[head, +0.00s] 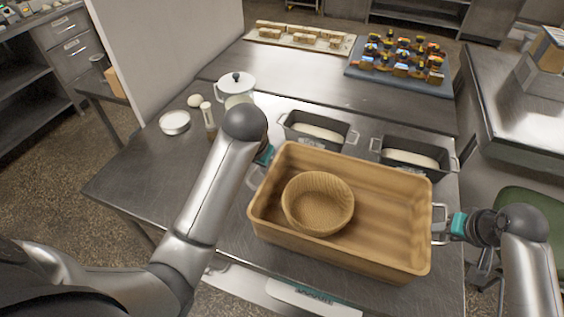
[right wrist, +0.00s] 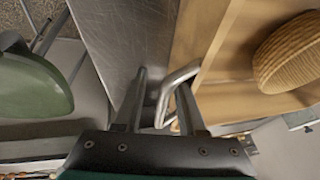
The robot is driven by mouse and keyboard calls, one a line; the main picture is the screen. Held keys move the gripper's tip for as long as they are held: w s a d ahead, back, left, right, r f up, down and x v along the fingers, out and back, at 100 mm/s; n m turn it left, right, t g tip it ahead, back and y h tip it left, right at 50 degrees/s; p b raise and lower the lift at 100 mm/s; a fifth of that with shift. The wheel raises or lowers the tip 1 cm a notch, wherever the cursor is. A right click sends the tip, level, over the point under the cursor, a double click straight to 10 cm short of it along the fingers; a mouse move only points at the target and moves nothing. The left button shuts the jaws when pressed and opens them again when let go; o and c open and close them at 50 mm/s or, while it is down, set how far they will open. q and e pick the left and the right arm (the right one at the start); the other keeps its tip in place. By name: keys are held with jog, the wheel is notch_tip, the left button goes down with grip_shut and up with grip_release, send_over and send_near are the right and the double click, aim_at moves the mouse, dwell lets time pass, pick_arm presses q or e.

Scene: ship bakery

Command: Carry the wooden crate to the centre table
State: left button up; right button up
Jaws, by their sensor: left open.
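The wooden crate (head: 390,240) rests on the steel table, a round wicker basket (head: 318,203) inside its left half. Both also show in the right wrist view, the crate (right wrist: 215,30) and the basket (right wrist: 290,55). My left gripper (head: 262,165) is at the crate's left metal handle (head: 252,178); it is open, its fingertips partly hidden by arm and crate. My right gripper (head: 445,225) is at the right metal handle (head: 438,212). In the right wrist view its fingers (right wrist: 160,95) stand apart with the handle (right wrist: 180,78) between them.
Two loaf tins (head: 318,130) (head: 412,157) stand close behind the crate. A white lidded jar (head: 236,88), a small bowl (head: 174,122) and a shaker sit left. A blue-grey tray (head: 400,80) of pastries is at the back. A green chair (head: 530,205) stands right.

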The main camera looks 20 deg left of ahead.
pick_arm(q)
jog(key=shift+s+d+r, duration=0.1)
jog(key=shift+r, duration=0.25)
pick_arm(e)
jog(key=shift+a, duration=0.1)
jog(key=shift+s+r, duration=0.1)
jog(key=shift+r, duration=0.2)
jog(key=v, duration=1.1)
jog(key=shift+d+r, duration=0.2)
jog(key=shift+d, duration=0.05)
jog(key=shift+s, duration=0.1)
